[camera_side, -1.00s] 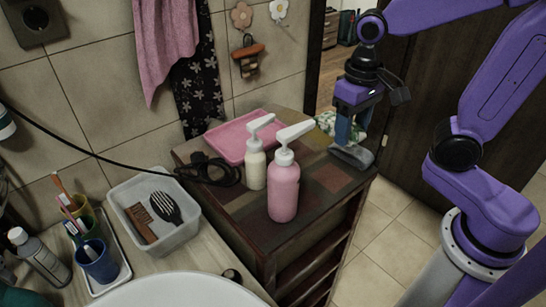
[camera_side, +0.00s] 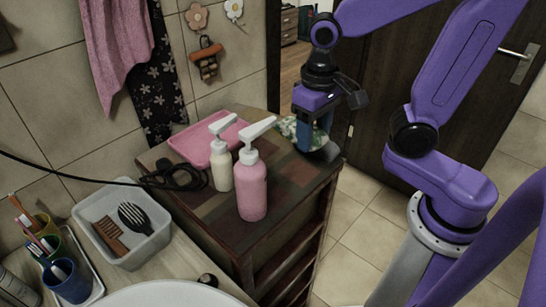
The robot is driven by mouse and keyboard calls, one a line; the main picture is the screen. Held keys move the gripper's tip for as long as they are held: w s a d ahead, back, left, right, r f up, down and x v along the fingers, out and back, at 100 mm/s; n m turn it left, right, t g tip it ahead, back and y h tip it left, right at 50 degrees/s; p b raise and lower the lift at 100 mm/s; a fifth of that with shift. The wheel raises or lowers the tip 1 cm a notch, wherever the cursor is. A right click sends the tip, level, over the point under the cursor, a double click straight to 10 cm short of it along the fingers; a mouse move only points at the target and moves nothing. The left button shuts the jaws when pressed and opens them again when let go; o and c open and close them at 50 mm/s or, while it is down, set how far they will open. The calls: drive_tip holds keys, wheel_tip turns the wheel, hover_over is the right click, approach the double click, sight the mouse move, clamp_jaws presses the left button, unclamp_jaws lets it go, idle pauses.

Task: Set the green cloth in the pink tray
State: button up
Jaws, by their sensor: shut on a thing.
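The green cloth (camera_side: 287,127), white with a green pattern, is bunched at the right back of the dark wooden cabinet top. My gripper (camera_side: 306,143) points down at it, low over the cabinet top, and is shut on the cloth. The fingers hide part of the cloth. The pink tray (camera_side: 182,148) lies flat at the back left of the same top, to the left of my gripper. Its visible floor is empty, and the pump bottles hide part of its front.
A white pump bottle (camera_side: 221,170) and a taller pink pump bottle (camera_side: 251,190) stand between camera and tray. A black cable coil (camera_side: 178,177) lies left of them. A grey object (camera_side: 326,152) lies by my gripper at the right edge. A pink towel (camera_side: 112,45) hangs behind.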

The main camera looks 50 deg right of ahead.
drive_tip(key=w, duration=0.1)
drive_tip(key=w+f, duration=0.1)
drive_tip(key=w+a, duration=0.1)
drive_tip(key=shift+w+f, duration=0.3)
drive_tip(key=shift+f, duration=0.05)
hover_over(275, 169)
wheel_tip(275, 169, down, 6)
drive_tip(key=shift+s+r, duration=0.1)
drive_tip(key=shift+r, duration=0.1)
drive_tip(key=shift+f, duration=1.65)
drive_tip(key=shift+f, duration=0.2)
drive_tip(key=o, duration=1.1)
drive_tip(key=shift+r, duration=0.1)
